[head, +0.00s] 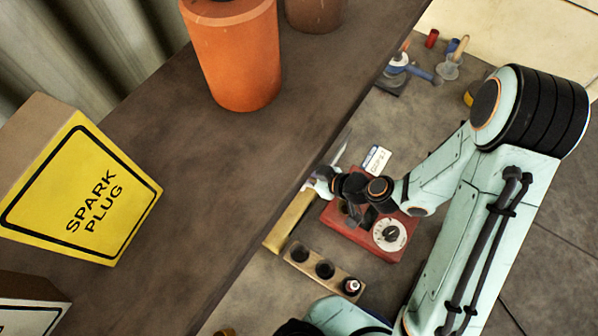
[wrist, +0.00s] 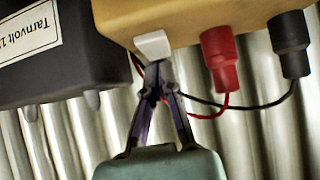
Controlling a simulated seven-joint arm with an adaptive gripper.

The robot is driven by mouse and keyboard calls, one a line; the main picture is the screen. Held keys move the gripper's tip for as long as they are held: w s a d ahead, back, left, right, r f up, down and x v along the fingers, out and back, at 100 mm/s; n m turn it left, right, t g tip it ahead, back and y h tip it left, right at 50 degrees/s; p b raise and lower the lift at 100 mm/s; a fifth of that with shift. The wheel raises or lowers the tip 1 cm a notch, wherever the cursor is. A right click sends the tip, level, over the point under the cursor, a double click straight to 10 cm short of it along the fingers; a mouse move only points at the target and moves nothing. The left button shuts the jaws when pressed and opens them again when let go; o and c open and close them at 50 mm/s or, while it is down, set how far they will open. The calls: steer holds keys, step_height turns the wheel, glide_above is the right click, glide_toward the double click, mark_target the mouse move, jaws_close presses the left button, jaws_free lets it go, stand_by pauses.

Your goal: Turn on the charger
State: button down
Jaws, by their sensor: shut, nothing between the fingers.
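In the wrist view, a tan-yellow box (wrist: 195,18), apparently the charger, has a white rocker-like switch (wrist: 152,45) on its lower edge. A red terminal (wrist: 219,57) and a black terminal (wrist: 290,45) with cables stand beside the switch. My gripper (wrist: 157,70) is shut and empty, its fingertips right at the switch. I cannot tell whether they touch it or which way the switch is set. In the head view, my arm reaches left over a red box (head: 402,243) with a dial (head: 390,234); the fingertips are not clear there.
A dark box labelled "Tarnvolt" (wrist: 95,75) sits left of the tan box in the wrist view. A brown shelf (head: 235,150) with an orange pot (head: 235,60) and a yellow spark plug box (head: 90,190) borders my arm. A holed block (head: 322,270) lies near the red box.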

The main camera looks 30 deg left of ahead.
steer(key=shift+f, duration=0.1)
stand_by(0.3)
steer(key=shift+a+f+h, duration=0.15)
steer(key=shift+f+h, duration=0.15)
steer(key=shift+h, duration=0.2)
steer(key=shift+d, duration=0.2)
steer(key=shift+d+f, duration=0.2)
steer(key=shift+d, duration=0.55)
steer(key=shift+r, duration=0.1)
